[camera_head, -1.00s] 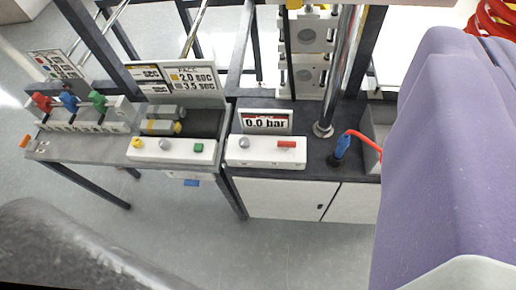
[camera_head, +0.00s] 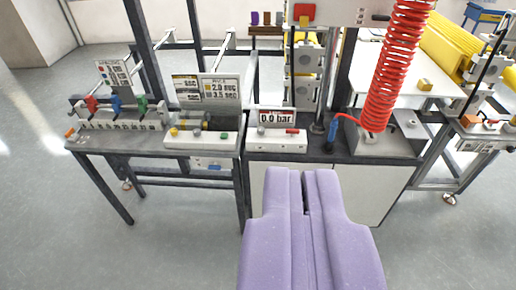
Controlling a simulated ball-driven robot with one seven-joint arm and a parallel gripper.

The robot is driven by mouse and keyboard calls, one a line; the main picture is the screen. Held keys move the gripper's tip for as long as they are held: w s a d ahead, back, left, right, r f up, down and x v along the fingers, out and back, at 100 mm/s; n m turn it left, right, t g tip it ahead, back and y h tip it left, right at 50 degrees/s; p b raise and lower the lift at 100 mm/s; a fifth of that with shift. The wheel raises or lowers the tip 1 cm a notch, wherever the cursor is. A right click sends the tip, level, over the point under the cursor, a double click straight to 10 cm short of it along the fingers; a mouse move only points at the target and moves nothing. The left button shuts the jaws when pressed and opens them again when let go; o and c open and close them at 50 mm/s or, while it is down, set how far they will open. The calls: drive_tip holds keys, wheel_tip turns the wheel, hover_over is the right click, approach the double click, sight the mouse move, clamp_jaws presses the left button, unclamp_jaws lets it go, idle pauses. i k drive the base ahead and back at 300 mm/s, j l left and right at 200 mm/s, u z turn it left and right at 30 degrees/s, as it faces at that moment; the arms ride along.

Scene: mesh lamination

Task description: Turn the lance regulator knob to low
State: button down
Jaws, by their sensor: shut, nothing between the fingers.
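A white control box (camera_head: 276,143) with a "0.0 bar" display (camera_head: 277,117) stands on the dark bench top. On it are a small grey round knob (camera_head: 262,131) at the left and a red bar-shaped handle (camera_head: 292,131) at the right. I cannot read a low mark or the knob's setting. A blue-handled lance (camera_head: 332,132) with a red hose stands just right of the box. My purple gripper (camera_head: 303,173) is shut and empty. In the picture its tips are below the box, in front of the white cabinet, touching nothing I can see.
To the left, another white box (camera_head: 203,141) has yellow, grey and green controls. Further left is a rack of red, blue and green clamps (camera_head: 117,113). A coiled red hose (camera_head: 397,65) hangs at right. The floor (camera_head: 180,240) in front is clear.

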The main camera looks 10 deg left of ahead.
sight(260, 131)
drive_tip(key=k, duration=0.1)
drive_tip(key=i+u, duration=0.1)
drive_tip(key=i, duration=0.45)
drive_tip(key=i+u, duration=0.15)
drive_tip(key=i, duration=0.4)
drive_tip(key=i+u, duration=0.1)
drive_tip(key=i, duration=0.4)
drive_tip(key=i+l+u, duration=0.1)
drive_tip(key=i, duration=0.45)
drive_tip(key=i+l+u, duration=0.1)
drive_tip(key=i, duration=0.4)
drive_tip(key=l, duration=0.1)
